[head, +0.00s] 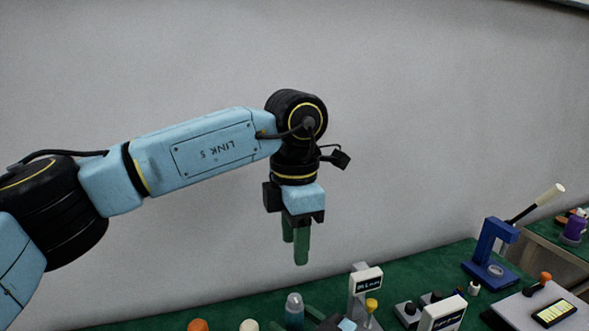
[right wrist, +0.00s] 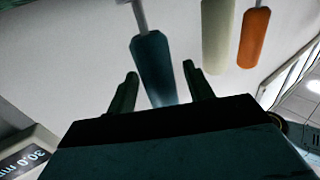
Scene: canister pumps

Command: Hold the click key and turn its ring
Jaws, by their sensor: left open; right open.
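A teal handle (right wrist: 153,66) with a thin metal shaft lies between the fingertips of my open right gripper (right wrist: 160,73) in the right wrist view. It seems just beyond them, and I cannot tell if either finger touches it. I cannot tell for certain which tool is the click key, and no ring shows clearly. In the head view a teal piece with a pale grey top (head: 294,308) stands at the bottom edge, beside part of my right gripper (head: 338,323). My left gripper (head: 295,250) is open, empty, pointing down, high above the green table.
A cream handle (right wrist: 218,35) and an orange handle (right wrist: 254,38) are beside the teal one. A display (right wrist: 28,160) is at lower left. On the green table (head: 225,308) stand a post with a display (head: 368,281), a blue stand (head: 487,255) and a grey device (head: 545,305).

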